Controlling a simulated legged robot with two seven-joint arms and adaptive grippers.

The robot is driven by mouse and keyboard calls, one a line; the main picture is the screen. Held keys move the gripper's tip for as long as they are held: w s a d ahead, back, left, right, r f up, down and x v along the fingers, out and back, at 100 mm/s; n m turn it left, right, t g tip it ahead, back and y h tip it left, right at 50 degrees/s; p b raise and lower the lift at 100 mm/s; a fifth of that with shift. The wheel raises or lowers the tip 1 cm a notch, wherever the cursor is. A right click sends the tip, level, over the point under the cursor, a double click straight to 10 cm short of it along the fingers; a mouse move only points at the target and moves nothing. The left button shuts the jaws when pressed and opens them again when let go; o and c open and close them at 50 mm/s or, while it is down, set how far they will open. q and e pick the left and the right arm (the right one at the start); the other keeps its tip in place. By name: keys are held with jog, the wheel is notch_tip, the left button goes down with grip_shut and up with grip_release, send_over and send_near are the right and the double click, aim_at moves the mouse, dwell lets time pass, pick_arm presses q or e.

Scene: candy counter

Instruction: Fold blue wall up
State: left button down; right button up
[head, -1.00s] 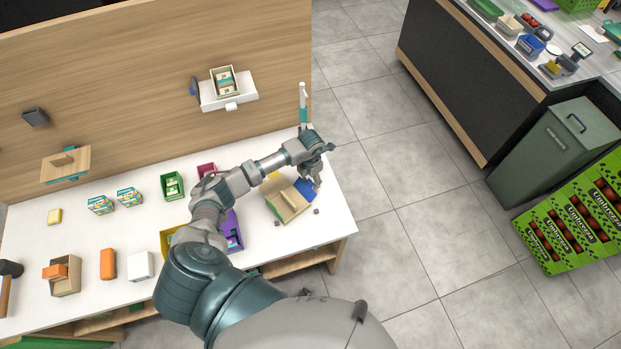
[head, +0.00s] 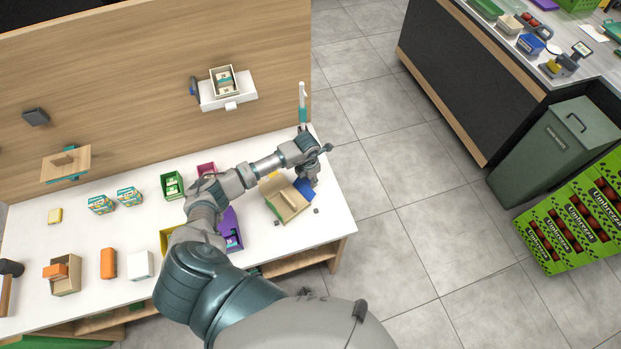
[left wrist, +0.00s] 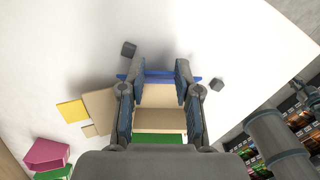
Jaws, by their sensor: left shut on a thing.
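A small beige box (head: 284,207) stands on the white counter near its right end. Its blue wall (head: 305,190) is on the side toward my left gripper (head: 313,181). In the left wrist view the blue wall (left wrist: 160,77) shows as a thin strip across the fingertips of my left gripper (left wrist: 161,72), reaching past both fingers. The gripper is shut on it. The beige box (left wrist: 160,118) lies between the fingers below the strip. The exact tilt of the blue wall is hard to tell. My right gripper is not in view.
Two small dark blocks (left wrist: 128,49) (left wrist: 217,85) lie beside the box. A purple bin (head: 231,230), a green bin (head: 172,185) and other small boxes stand to the left on the counter (head: 290,240). A white post (head: 303,103) rises behind my gripper.

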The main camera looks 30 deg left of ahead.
aim_at(306, 185)
pick_arm(q)
jog(key=shift+s+a+r+t, duration=0.2)
jog(key=shift+s+t, duration=0.25)
jog(key=shift+t, duration=0.15)
jog(key=shift+s+a+t+h+b, duration=0.15)
jog(key=shift+s+t+h+b, duration=0.4)
jog(key=shift+t, duration=0.15)
jog(key=s+t+b, duration=0.1)
jog(key=b, duration=0.1)
jog(key=s+t+h+b, duration=0.1)
jog(key=t+b, duration=0.1)
jog(key=s+a+t+b, duration=0.1)
jog(key=t+b, duration=0.1)
jog(key=shift+r+h, duration=0.2)
jog(key=shift+h, duration=0.05)
jog(key=shift+s+b, duration=0.1)
jog(key=shift+b, duration=0.25)
jog(key=shift+s+r+t, duration=0.1)
jog(key=shift+t, duration=0.2)
jog(key=c, duration=0.8)
grip_release()
jog(key=shift+a, duration=0.1)
